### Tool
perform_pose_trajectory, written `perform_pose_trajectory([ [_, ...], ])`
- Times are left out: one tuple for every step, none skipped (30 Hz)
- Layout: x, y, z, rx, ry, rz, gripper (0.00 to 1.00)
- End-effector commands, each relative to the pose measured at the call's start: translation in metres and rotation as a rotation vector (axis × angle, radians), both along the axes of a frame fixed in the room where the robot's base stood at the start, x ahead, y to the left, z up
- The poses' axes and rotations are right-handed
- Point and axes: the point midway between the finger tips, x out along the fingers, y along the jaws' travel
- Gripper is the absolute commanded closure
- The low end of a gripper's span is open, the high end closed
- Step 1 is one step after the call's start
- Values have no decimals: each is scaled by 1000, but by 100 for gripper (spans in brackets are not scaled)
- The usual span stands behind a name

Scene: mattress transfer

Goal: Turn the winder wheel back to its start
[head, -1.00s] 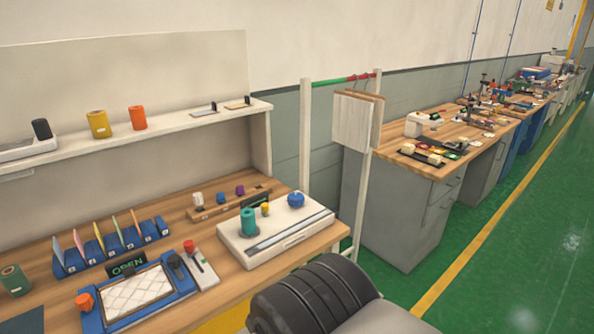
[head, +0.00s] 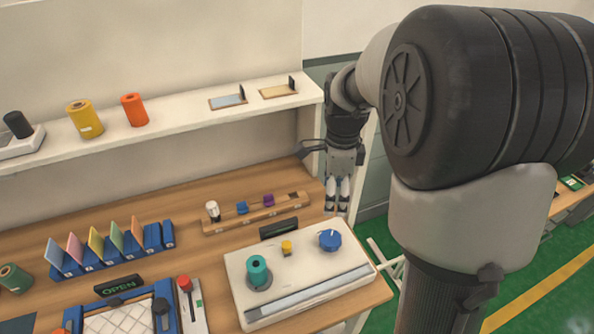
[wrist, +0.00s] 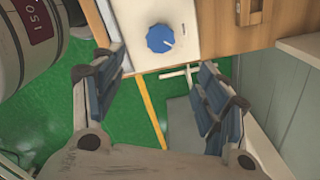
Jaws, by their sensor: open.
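The blue wheel (head: 330,240) sits on the right part of a white box-shaped machine (head: 250,308). A teal spool (head: 259,271) and a small yellow piece (head: 287,247) stand on the same machine. My gripper (head: 337,210) points down behind the wheel, at the bench's right end. It is open and empty, apart from the wheel. In the wrist view its two fingers (wrist: 160,65) are spread, with the wheel showing ahead between them.
A wooden rack (head: 225,223) with small spools lies behind the machine, beside a dark display (head: 278,229). A shelf (head: 180,125) with an upright end panel is close to my gripper. Blue card holders (head: 152,238) and a lever unit (head: 193,310) stand left.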

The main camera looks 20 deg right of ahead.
Motion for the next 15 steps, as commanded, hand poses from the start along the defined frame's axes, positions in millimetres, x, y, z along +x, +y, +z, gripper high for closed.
perform_pose_trajectory([
  [2,-2,-3,2,6,-23,33],
  [2,-3,-6,2,7,-31,33],
  [2,-3,-10,3,8,-37,33],
  [2,-3,-13,3,9,-39,33],
  [2,-3,-18,2,9,-39,33],
  [2,-3,-24,3,10,-38,33],
  [2,-3,-30,3,10,-38,33],
  [1,-2,-36,3,11,-37,33],
  [1,-3,-45,3,11,-37,33],
  [2,-2,-51,3,11,-37,33],
  [1,-2,-58,3,11,-36,33],
  [1,-2,-67,3,11,-36,33],
  [1,-2,-74,3,12,-36,33],
  [1,-2,-80,3,10,-36,33],
  [1,-2,-89,3,11,-35,33],
])
